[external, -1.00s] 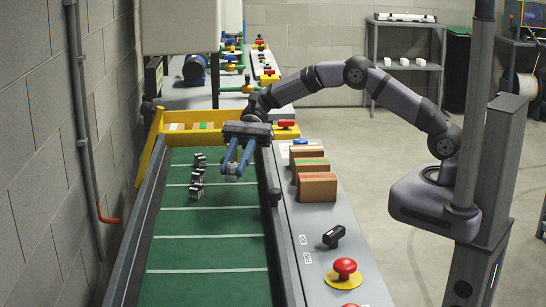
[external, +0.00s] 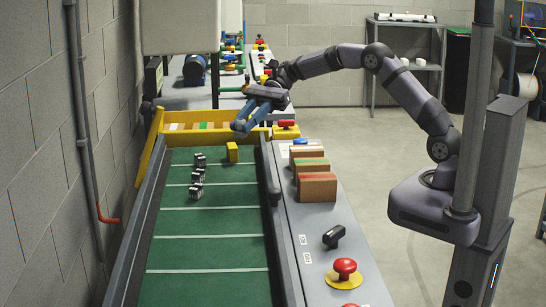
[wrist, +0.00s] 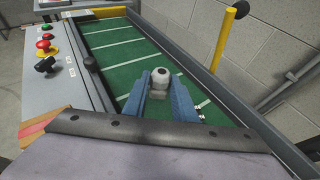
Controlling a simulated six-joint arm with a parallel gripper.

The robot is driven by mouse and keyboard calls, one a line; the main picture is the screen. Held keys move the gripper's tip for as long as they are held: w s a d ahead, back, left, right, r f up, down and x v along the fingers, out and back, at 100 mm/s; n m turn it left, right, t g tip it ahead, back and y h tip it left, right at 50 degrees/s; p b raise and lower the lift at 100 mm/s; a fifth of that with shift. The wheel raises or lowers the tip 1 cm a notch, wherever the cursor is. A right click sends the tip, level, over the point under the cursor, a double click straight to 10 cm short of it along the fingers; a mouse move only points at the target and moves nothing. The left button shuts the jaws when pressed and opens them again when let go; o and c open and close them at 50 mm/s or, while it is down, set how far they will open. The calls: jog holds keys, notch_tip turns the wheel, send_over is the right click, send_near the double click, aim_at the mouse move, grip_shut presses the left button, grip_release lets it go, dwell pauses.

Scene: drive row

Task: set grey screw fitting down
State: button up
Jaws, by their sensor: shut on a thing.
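My gripper (external: 238,126) is raised above the far end of the green conveyor belt (external: 208,255), near the yellow end barrier. In the wrist view my gripper (wrist: 160,92) is shut on the grey screw fitting (wrist: 160,76), which sits between the blue fingertips with its round, dark-centred end showing. The belt lies below and beyond it there. In the external view the fitting is too small and covered by the fingers to make out clearly.
A yellow block (external: 232,152) stands at the belt's far end. Several small black-and-white parts (external: 197,176) lie left of it. Boxes (external: 317,187), a black knob (external: 333,236) and a red button (external: 345,267) line the right-hand ledge. The near belt is clear.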

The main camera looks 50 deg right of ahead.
jog(key=w+d+m+t, duration=0.3)
jog(key=m+t+h, duration=0.1)
jog(key=m+t, duration=0.3)
jog(key=t, duration=0.1)
send_over(238, 170)
notch_tip(238, 170, down, 5)
jog(key=shift+f, duration=4.75)
jog(key=shift+f, duration=0.15)
jog(key=o, duration=1)
jog(key=shift+s, duration=0.1)
